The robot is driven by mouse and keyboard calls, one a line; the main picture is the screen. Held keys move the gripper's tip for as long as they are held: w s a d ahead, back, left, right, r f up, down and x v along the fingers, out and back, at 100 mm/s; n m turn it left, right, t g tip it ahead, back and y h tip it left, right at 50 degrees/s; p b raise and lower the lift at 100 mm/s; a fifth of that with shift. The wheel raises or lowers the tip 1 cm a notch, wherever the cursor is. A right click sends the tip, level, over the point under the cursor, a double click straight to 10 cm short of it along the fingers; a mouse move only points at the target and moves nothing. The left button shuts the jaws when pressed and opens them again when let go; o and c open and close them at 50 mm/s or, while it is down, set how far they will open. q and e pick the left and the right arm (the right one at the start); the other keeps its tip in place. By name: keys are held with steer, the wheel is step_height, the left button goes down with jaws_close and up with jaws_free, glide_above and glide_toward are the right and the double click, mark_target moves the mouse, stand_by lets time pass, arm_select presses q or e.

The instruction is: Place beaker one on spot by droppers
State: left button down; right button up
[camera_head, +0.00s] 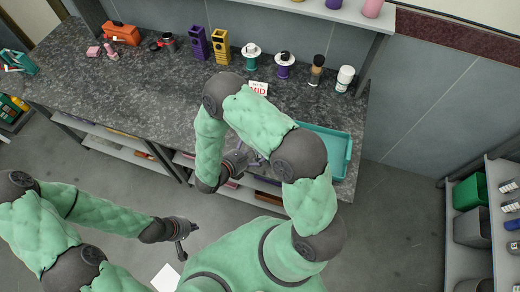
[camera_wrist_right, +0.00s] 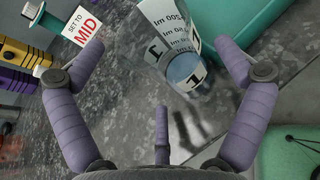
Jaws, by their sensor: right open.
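In the right wrist view, beaker one (camera_wrist_right: 172,38) is a clear vessel with white measuring labels and a "1" mark. It shows between the spread fingers of my open right gripper (camera_wrist_right: 152,48), beyond the palm; I cannot tell whether any finger touches it. In the head view my right gripper (camera_head: 243,160) is at the bench's front edge, partly behind my arm, and the beaker is not clear there. My left gripper (camera_head: 185,235) is off the bench over the floor; its opening is too small to read. I cannot make out the droppers or the spot for certain.
A teal tray (camera_head: 338,146) lies at the bench's right end. A "SET TO MID" card (camera_head: 258,88) stands mid-bench. Purple (camera_head: 197,43) and yellow (camera_head: 221,46) boxes, green and purple bottles (camera_head: 284,64) and a white jar (camera_head: 345,77) line the back. The bench's left middle is clear.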

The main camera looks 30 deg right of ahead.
steer(key=shift+x, duration=0.85)
steer(key=c, duration=1.3)
steer(key=shift+o, duration=0.2)
steer(key=shift+r, duration=0.2)
